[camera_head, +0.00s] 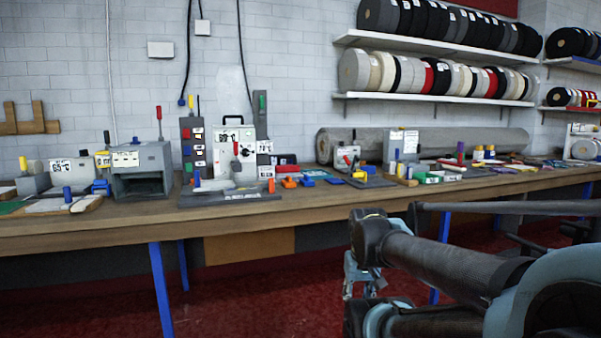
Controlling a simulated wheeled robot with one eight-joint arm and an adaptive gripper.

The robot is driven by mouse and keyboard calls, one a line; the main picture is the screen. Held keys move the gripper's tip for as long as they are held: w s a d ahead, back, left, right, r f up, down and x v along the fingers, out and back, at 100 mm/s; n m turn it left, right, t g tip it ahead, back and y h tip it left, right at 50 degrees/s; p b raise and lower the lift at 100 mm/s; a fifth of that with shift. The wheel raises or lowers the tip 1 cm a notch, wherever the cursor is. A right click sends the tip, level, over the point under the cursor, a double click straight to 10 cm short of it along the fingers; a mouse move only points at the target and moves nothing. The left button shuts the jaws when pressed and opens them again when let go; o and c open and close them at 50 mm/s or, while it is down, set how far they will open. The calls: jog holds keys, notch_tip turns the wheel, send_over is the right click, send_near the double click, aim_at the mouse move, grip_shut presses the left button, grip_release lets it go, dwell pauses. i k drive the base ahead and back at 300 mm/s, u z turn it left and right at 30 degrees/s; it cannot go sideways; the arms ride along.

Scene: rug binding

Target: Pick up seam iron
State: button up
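A long wooden workbench (300,213) runs along the wall, crowded with small devices. A pale, iron-like tool (214,185) lies on a dark labelled base (243,195), left of the bench's middle. It may be the seam iron, but it is too small to be sure. A grey control box (224,150) with a dial stands behind it. My gripper (366,287) is in front of the bench and below its top, to the right of this tool and well apart from it. My arm partly hides the gripper, and its fingers are too unclear to tell their opening.
A grey boxy device (142,168) stands left on the bench. A rolled grey rug (470,139) lies at the back right. Small coloured parts crowd the bench's middle and right. Blue legs (161,288) hold the bench up. Red floor (265,300) in front is clear at left.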

aim_at(280, 170)
jog(key=z, duration=0.1)
jog(key=i, duration=1)
jog(key=u, duration=0.05)
